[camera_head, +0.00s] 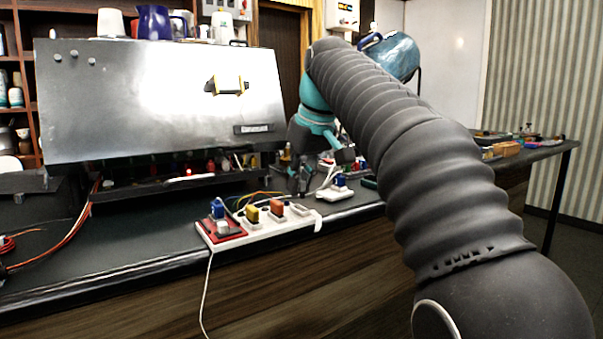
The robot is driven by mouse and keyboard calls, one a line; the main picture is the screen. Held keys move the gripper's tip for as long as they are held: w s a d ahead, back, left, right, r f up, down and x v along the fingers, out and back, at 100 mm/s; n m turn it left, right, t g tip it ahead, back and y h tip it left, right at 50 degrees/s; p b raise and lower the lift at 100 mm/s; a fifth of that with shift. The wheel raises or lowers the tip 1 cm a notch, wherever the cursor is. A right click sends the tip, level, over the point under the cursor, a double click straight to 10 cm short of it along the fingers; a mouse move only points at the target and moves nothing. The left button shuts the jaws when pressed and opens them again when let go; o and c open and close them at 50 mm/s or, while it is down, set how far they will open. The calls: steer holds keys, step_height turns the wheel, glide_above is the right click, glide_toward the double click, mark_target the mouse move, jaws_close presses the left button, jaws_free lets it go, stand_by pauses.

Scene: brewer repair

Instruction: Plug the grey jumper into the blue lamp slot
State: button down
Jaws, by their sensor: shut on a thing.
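My gripper (303,187) is small and dark in this view. It points down over the bench, behind the white strip and left of a small white block with a blue piece (340,181). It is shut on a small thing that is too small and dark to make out. A long white strip (265,231) lies near the bench's front edge and bears blue (217,208), yellow (252,213) and orange (277,207) pieces in a row. A red block (222,233) with a pale grey piece (223,227) sits at its left end. I cannot tell which part is the blue lamp slot.
Cups and a blue jug (153,22) stand on top. Loose wires (60,240) lie at the left. The front-left bench top (130,235) is largely clear.

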steer(key=shift+f+b, duration=0.8)
steer(key=shift+f, duration=0.1)
steer(key=shift+r, duration=0.15)
steer(key=shift+s+d, duration=0.1)
steer(key=shift+f+p, duration=0.4)
steer(key=shift+f, duration=0.85)
stand_by(1.6)
steer(key=c, duration=1.1)
jaws_free()
steer(key=shift+r, duration=0.35)
